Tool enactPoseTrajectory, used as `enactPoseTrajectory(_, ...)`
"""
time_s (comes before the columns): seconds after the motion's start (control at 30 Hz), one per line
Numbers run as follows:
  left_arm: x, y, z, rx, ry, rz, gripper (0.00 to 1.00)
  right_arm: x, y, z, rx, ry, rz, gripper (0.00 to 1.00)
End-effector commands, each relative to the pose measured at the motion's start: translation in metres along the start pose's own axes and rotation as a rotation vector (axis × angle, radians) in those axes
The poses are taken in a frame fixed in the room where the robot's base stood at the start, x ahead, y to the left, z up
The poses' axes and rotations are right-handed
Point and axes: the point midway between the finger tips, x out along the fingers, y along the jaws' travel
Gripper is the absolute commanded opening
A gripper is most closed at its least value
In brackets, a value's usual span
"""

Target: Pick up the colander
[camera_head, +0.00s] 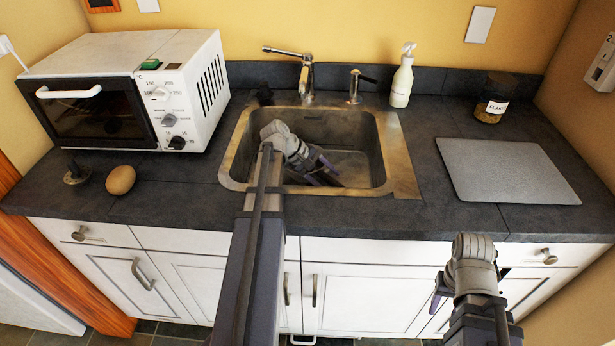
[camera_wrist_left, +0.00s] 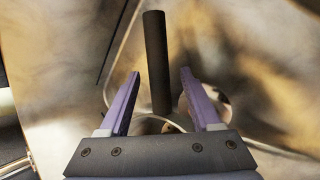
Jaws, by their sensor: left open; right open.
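My left gripper (camera_head: 322,172) reaches down into the metal sink, with its purple fingers apart. In the left wrist view, a dark, straight handle (camera_wrist_left: 155,50) stands between the open left fingers, with a gap on both sides. A shiny rounded metal part (camera_wrist_left: 150,126) shows at its lower end, partly hidden by the gripper; this looks like the colander, but its bowl cannot be made out. In the head view no colander can be made out; my left arm and gripper cover part of the sink. My right gripper (camera_head: 440,290) is open and empty in front of the cabinets.
The sink (camera_head: 232,160) has raised walls around my left gripper, with a tap (camera_head: 306,75) behind. A white toaster oven (camera_head: 190,90) and a brown egg-shaped thing (camera_head: 120,180) are left. A soap bottle (camera_head: 401,80), a jar (camera_head: 492,105) and a grey board (camera_head: 505,170) are right.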

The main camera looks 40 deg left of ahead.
Motion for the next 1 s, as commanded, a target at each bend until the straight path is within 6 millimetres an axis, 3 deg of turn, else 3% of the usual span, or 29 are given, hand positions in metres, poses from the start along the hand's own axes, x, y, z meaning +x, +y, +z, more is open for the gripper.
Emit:
enactPoseTrajectory(0.07, 0.01, -0.0014, -0.0007, 0.001, -0.001, 0.0, 0.65, 0.0086, -0.0008, -0.0005, 0.0, 0.0, 0.0, 0.5)
enactPoseTrajectory(0.3, 0.0088, 0.0005, 0.0002, -0.001, 0.0, 0.0, 0.63, 0.0064, -0.0006, -0.0004, 0.0, 0.0, 0.0, 0.5)
enactPoseTrajectory(0.87, 0.0087, 0.0002, 0.0, 0.0, 0.0, 0.0, 0.0, 0.0065, -0.0006, -0.0004, 0.0, 0.0, 0.0, 0.5)
enactPoseTrajectory(1.0, 0.0087, 0.0002, 0.0, 0.0, 0.0, 0.0, 0.0, 0.0065, -0.0006, -0.0004, 0.0, 0.0, 0.0, 0.5)
